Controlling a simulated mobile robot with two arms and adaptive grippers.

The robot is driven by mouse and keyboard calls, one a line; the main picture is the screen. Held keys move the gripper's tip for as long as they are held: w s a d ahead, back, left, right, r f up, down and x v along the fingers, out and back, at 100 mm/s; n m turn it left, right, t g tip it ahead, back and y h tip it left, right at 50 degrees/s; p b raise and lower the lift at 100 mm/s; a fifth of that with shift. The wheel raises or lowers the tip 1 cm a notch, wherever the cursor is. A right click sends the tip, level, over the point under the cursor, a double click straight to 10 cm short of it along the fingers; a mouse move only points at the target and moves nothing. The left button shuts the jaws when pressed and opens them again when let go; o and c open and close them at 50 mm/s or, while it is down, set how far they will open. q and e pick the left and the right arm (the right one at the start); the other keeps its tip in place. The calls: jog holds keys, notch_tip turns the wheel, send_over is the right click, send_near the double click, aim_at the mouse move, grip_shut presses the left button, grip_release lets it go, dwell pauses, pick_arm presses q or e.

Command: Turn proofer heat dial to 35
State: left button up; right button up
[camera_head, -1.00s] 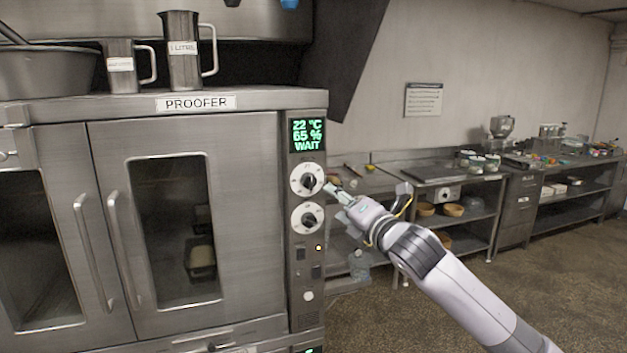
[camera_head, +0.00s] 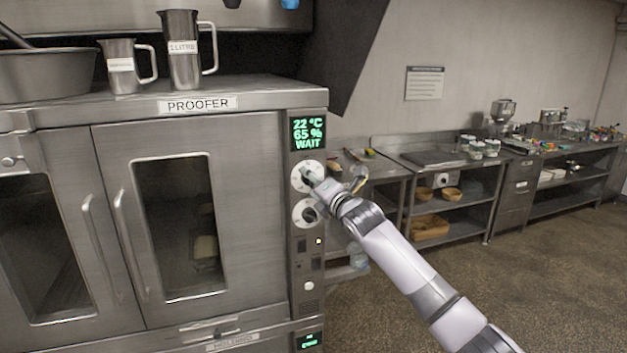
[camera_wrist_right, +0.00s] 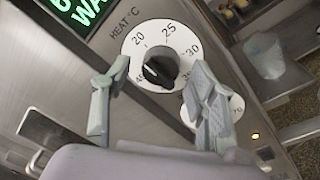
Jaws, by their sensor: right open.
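The proofer (camera_head: 190,140) stands at the left with a green display (camera_head: 308,133) reading 22 °C, 65 %, WAIT. Its heat dial (camera_head: 304,178) is the upper white dial below the display. In the right wrist view the heat dial (camera_wrist_right: 144,40) shows a black knob (camera_wrist_right: 160,69) and marks 20, 25, 30 and 40. My right gripper (camera_head: 322,181) is in front of the dial, partly hiding it. In the wrist view its open fingers (camera_wrist_right: 157,97) stand on either side below the knob, apart from it, with nothing between them. My left gripper is not in view.
A second white dial (camera_head: 305,213) sits just below; in the wrist view the right finger partly covers it (camera_wrist_right: 234,106). Two metal jugs (camera_head: 181,50) and a bowl (camera_head: 48,75) stand on the proofer. Steel benches (camera_head: 450,165) line the wall at right. Floor there is clear.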

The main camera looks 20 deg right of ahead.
jog(key=shift+c, duration=0.5)
jog(key=c, duration=1.1)
